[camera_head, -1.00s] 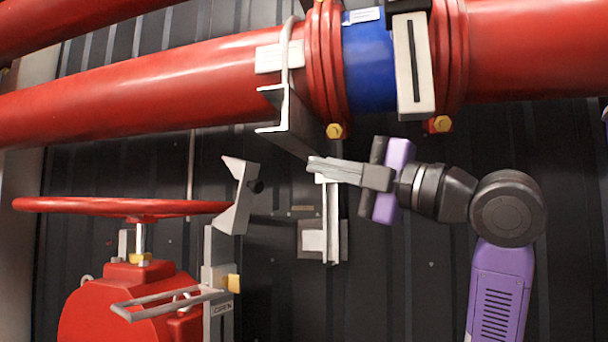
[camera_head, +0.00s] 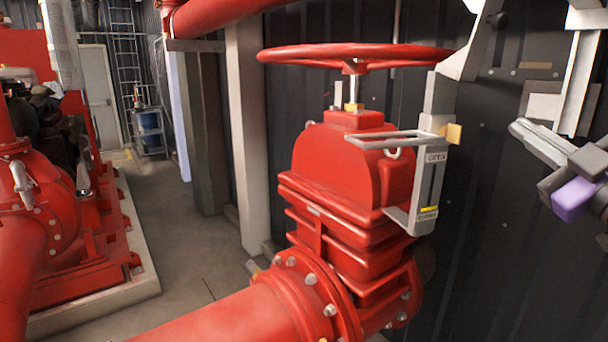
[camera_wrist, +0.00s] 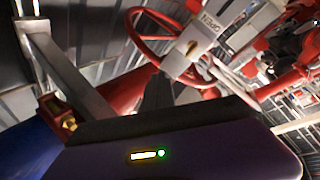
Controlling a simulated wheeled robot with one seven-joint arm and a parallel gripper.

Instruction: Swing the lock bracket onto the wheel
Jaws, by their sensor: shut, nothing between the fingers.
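The red handwheel (camera_head: 300,54) lies level above the red valve body in the head view. The lock bracket (camera_head: 462,62) is a pale grey bent plate with a dark knob, just right of the wheel rim, on top of the grey post marked OPEN (camera_head: 437,155). It stands beside the rim, and its top is cut off by the frame. My gripper (camera_head: 520,128) is shut and empty, to the right of the bracket and lower in the picture. In the wrist view the dark fingers (camera_wrist: 157,93) point toward the wheel (camera_wrist: 137,38) and the OPEN post (camera_wrist: 203,35).
A grey wire handle (camera_head: 385,138) sticks out from the post. A dark ribbed wall with a pale mount (camera_head: 543,108) stands behind my gripper. Red pump machinery (camera_head: 80,255) is at the left, with open floor (camera_head: 190,265) between it and the valve.

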